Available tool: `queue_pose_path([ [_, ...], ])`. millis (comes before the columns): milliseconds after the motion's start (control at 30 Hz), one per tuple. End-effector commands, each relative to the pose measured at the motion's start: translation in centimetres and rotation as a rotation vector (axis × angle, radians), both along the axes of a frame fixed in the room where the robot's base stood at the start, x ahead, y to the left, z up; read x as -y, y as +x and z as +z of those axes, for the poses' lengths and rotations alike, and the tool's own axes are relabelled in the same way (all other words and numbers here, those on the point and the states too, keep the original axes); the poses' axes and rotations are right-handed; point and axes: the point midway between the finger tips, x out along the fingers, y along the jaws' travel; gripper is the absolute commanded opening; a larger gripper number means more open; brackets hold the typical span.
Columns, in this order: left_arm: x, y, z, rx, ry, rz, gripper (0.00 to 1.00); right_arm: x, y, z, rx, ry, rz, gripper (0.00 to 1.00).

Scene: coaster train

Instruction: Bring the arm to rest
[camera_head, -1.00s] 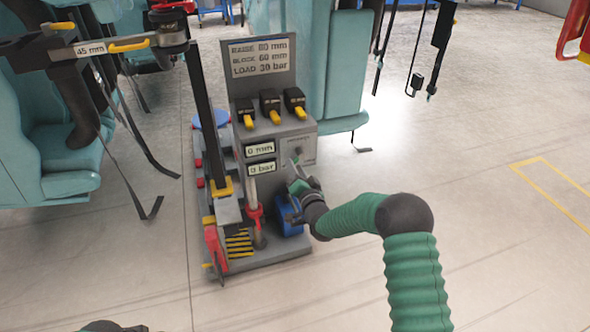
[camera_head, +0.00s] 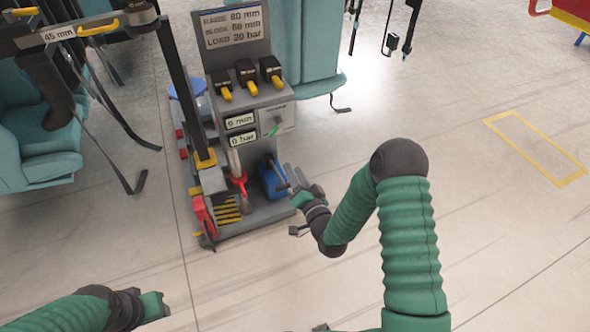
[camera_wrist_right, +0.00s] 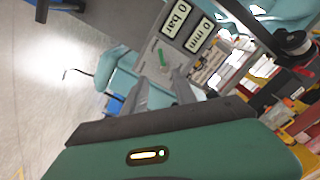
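My right arm (camera_head: 409,235) reaches in from the lower right in the head view. Its gripper (camera_head: 290,175) is in front of the grey lifting unit (camera_head: 272,215), near the blue cylinder (camera_head: 272,177), with nothing visible in it. In the right wrist view its two fingers (camera_wrist_right: 162,92) stand apart, with the unit's panel beyond them. A green lever (camera_head: 275,128) on that panel is clear of the fingers. My left arm (camera_head: 60,314) is at the lower left, and its gripper (camera_head: 153,306) shows only in part; its fingers cannot be made out.
The unit has several black switches with yellow levers (camera_head: 248,88) and displays (camera_head: 240,121) reading 0 mm and 0 bar. Teal seats (camera_head: 35,125) with hanging straps stand left and behind. A 45 mm gauge arm (camera_head: 70,36) is upper left. The floor (camera_head: 480,215) at right is open.

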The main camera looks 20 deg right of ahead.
Motion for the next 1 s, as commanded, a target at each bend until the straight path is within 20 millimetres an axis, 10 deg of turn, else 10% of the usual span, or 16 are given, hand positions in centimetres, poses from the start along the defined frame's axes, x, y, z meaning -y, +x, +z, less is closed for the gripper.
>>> queue_pose_path([
  [667, 0.0, 0.0, 0.1, 0.000, 0.000, 0.000, 0.36, -1.9, -0.3, -0.4, -0.176, -0.150, 0.081, 0.34],
  [1000, 0.0, 0.0, 0.0, 0.000, 0.000, 0.000, 0.36, -3.4, -12.2, -0.8, -0.890, -0.606, 0.327, 0.34],
])
